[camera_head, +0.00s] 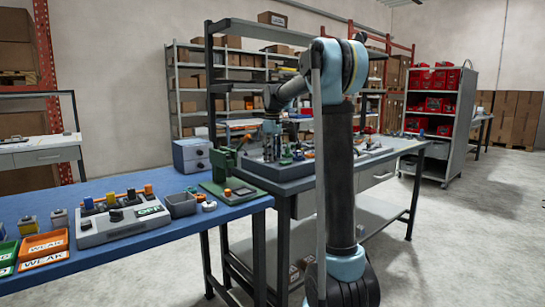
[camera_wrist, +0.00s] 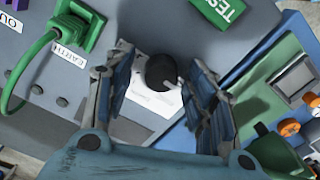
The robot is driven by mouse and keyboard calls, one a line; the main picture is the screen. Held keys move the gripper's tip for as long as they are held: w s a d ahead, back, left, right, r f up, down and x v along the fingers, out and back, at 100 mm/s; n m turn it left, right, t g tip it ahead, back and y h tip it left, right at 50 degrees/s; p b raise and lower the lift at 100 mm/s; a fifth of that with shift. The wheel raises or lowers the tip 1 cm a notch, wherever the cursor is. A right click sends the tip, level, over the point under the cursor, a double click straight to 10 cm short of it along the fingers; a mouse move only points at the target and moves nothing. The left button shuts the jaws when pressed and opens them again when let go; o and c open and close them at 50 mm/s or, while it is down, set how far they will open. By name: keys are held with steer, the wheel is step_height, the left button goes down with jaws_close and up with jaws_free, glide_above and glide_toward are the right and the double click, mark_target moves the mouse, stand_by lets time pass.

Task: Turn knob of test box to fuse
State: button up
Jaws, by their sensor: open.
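In the wrist view the test box (camera_wrist: 65,100) is a grey panel with a green TEST label (camera_wrist: 226,9). Its round black knob (camera_wrist: 161,71) sits on a white dial plate (camera_wrist: 152,101). The plate's printing is too blurred to read, so the knob's setting cannot be told. My gripper (camera_wrist: 158,58) is open, with a finger on each side of the knob in this view; contact cannot be told. In the head view my gripper (camera_head: 271,150) points down over the bench behind the blue one, and the knob there is too small to make out.
A green plug (camera_wrist: 76,25) with a cable stands beside the EARTH label. A green unit with orange knobs (camera_wrist: 289,127) lies to the right.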

steer(key=c, duration=1.1)
steer(key=shift+m, duration=0.3)
steer(key=m, duration=0.3)
steer(key=shift+w+m, duration=0.1)
steer(key=shift+m, duration=2.4)
steer(key=o, duration=1.1)
